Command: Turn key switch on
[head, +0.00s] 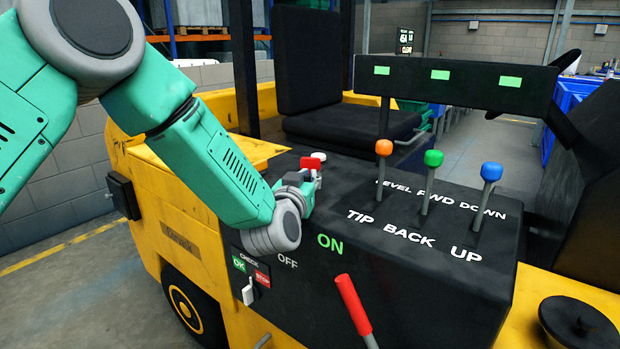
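My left gripper (310,178) is over the black console of a yellow forklift, at the end of my green arm. A small red and white piece (311,163) shows right at its fingertips. I cannot tell whether this is the key or whether the fingers touch it. The green ON label (330,242) and white OFF label (287,264) are on the console just below my wrist. No key switch shows clearly; my wrist covers part of the console. Whether the fingers are open or shut is unclear. My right gripper is out of view.
Three levers with orange (384,147), green (433,158) and blue (491,171) knobs stand right of my gripper. A red-handled lever (353,304) rises in front. A white check switch (249,291) is on the console's side. A black bar (455,87) spans above the levers.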

